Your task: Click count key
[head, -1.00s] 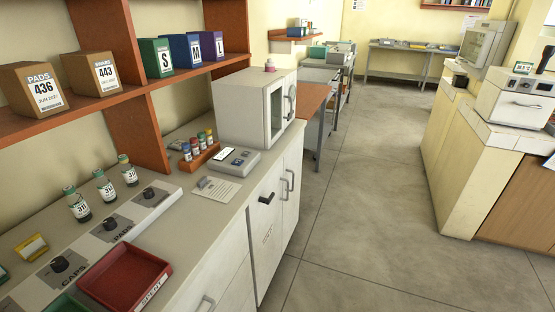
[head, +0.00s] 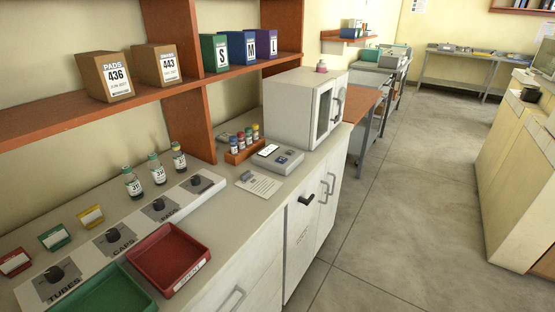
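A light grey counter device (head: 278,157) with a small display and dark keys lies on the worktop, in front of the white incubator box (head: 305,107). The key labels are too small to read, so I cannot tell which is the count key. A printed sheet (head: 259,184) lies on the worktop in front of the device, with a small grey item (head: 246,176) at its left. Neither of my grippers is in view.
A rack of colour-capped vials (head: 242,146) stands left of the device. A knob panel (head: 122,238), several bottles (head: 157,170), a red tray (head: 168,257) and a green tray (head: 105,293) occupy the nearer worktop. Open floor (head: 400,210) lies to the right.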

